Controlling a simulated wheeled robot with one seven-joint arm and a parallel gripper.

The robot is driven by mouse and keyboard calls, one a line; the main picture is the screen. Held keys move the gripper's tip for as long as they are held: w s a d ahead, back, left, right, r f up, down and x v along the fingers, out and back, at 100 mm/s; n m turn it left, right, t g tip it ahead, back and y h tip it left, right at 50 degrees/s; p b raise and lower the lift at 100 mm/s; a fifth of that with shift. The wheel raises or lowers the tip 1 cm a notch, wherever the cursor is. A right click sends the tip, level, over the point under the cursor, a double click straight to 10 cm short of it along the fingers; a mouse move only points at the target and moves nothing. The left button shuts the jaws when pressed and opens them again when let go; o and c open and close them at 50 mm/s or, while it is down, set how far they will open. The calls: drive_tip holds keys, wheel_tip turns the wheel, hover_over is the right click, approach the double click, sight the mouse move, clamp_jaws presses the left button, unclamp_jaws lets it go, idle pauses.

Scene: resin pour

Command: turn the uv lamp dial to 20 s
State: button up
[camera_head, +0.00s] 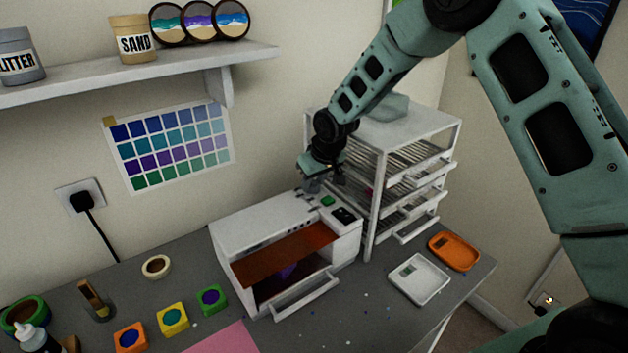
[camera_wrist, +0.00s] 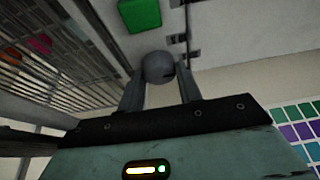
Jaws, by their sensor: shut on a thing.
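The white UV lamp box (camera_head: 235,229) stands on the grey table against the wall. Its orange front window shows a dark inside with something purple in it. My gripper (camera_head: 312,187) is over the back right part of its top. In the wrist view my gripper (camera_wrist: 160,85) is shut on the round grey dial (camera_wrist: 158,66), one finger on each side. A short dark mark shows on the dial's face; I cannot read its setting. A green button (camera_head: 327,201) is on the lamp top near the dial, and it also shows in the wrist view (camera_wrist: 139,15).
A white drying rack (camera_head: 371,205) with several pull-out shelves stands close to the right of the lamp. Several coloured moulds, such as a green one (camera_head: 221,304), sit at the front left.

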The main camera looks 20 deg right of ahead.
drive_tip(key=o, duration=1)
